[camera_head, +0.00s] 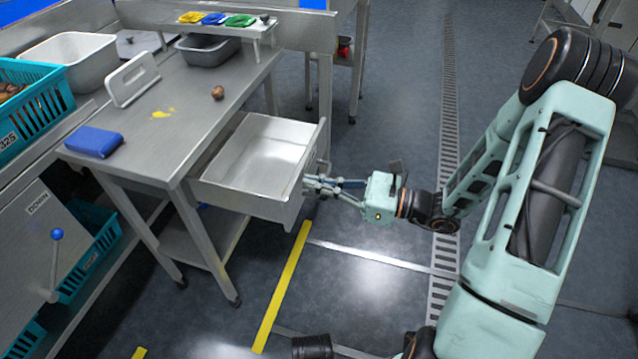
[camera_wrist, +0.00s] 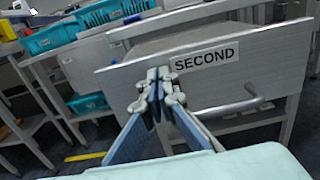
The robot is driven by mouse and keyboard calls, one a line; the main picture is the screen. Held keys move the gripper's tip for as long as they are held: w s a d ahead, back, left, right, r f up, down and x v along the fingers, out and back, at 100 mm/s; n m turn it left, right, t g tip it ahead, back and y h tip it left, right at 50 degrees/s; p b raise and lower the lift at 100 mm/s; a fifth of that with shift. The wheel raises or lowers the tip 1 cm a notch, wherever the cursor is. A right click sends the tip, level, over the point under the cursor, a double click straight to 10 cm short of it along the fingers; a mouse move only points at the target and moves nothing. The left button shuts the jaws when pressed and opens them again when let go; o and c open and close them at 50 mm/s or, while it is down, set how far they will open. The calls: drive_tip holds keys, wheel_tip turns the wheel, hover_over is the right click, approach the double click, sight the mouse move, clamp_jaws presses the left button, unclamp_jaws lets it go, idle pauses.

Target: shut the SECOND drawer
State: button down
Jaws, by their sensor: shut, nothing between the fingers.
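The SECOND drawer (camera_head: 250,165) stands pulled out from under the steel table in the head view, and its inside looks empty. In the wrist view its front panel (camera_wrist: 120,88) carries a label reading SECOND (camera_wrist: 204,59) and a bar handle (camera_wrist: 235,103) right of my gripper. My gripper (camera_head: 308,182) is shut with nothing in it, its fingertips close to the drawer front. In the wrist view the shut fingers (camera_wrist: 158,76) point at the panel, left of the label. I cannot tell whether they touch it.
On the table (camera_head: 185,95) are a blue block (camera_head: 93,141), a brown date (camera_head: 217,92), a white stand (camera_head: 132,80) and a grey tray (camera_head: 207,50). Teal crates (camera_head: 48,112) stand at the left. The floor in front of the drawer is clear except for my arm.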

sight(216, 160)
drive_tip(key=p+x, duration=0.2)
drive_tip(key=x, duration=2)
drive_tip(key=shift+a+f, duration=0.1)
drive_tip(key=shift+a, duration=0.1)
drive_tip(key=shift+w, duration=0.1)
